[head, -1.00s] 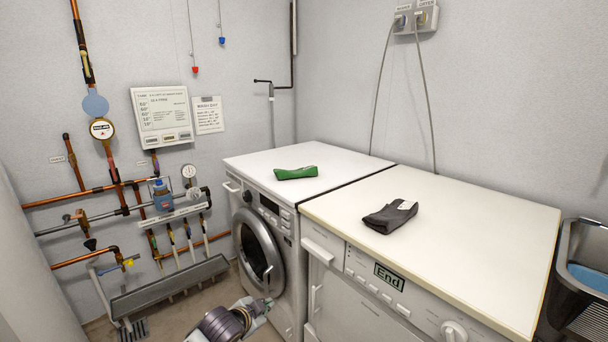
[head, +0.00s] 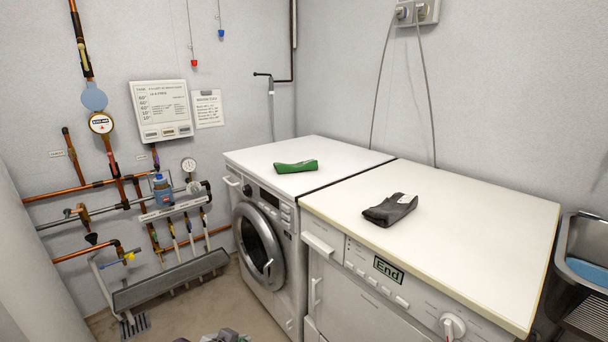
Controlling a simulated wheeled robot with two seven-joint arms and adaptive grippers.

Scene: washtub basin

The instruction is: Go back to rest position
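In the head view, a small grey and black piece of an arm of mine shows at the bottom edge. Its fingertips are not visible, and I cannot tell which arm it is. No gripper fingers show anywhere in the view. A green folded cloth (head: 296,166) lies on top of the left machine, the washing machine (head: 262,245). A dark grey folded cloth (head: 390,209) with a pale label lies on top of the right machine (head: 375,295). Nothing of mine touches either cloth.
The right machine's display reads "End". Copper pipes (head: 75,193) and valves run along the left wall above a grey trough (head: 170,280). A dark basin (head: 585,270) with something blue inside stands at the far right. Both machine tops are mostly clear.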

